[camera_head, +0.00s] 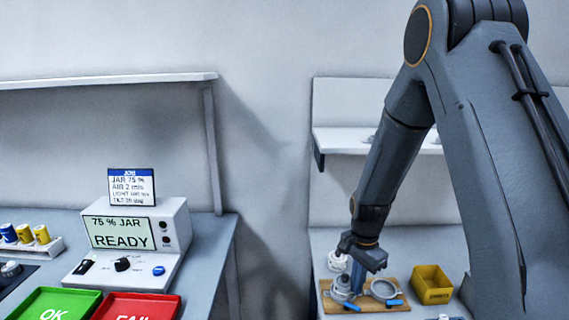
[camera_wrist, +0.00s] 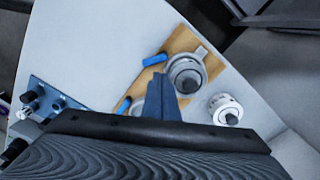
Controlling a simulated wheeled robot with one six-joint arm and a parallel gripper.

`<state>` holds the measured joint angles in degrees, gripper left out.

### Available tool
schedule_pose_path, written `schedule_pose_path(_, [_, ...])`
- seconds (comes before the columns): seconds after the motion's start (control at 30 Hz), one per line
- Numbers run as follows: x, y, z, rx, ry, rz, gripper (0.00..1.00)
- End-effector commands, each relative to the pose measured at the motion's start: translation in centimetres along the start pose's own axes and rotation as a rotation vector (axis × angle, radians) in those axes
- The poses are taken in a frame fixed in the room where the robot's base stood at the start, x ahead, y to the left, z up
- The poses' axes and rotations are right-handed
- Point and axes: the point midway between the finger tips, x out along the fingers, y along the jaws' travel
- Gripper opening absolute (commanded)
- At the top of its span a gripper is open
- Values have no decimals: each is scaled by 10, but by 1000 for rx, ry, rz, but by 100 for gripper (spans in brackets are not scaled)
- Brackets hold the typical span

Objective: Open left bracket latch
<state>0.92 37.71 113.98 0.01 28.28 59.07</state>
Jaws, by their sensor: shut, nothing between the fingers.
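Two grey ring brackets sit on a wooden board (camera_head: 325,297) on the right-hand bench. The left bracket (camera_head: 342,293) is partly covered by my gripper (camera_head: 366,262). It seems to be the ring in the wrist view (camera_wrist: 187,72), with a dark-centred part inside. Its blue latch (camera_head: 352,306) lies at its front and shows beside the ring in the wrist view (camera_wrist: 155,59). The right bracket (camera_head: 384,289) looks empty, with its own blue latch (camera_head: 394,302). My gripper (camera_wrist: 165,92) is shut and empty, above the board; contact cannot be told.
A white round part (camera_head: 337,261) stands behind the board and also shows in the wrist view (camera_wrist: 225,109). A yellow bin (camera_head: 432,285) stands right of the board. A shelf (camera_head: 340,141) is above. The READY console (camera_head: 125,233) is on the separate left bench.

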Motion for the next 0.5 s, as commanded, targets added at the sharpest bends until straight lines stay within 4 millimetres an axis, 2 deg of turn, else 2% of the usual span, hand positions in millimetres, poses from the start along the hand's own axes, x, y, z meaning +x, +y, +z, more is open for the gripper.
schedule_pose_path(0.5, [-30,2,3,0,0,0,0])
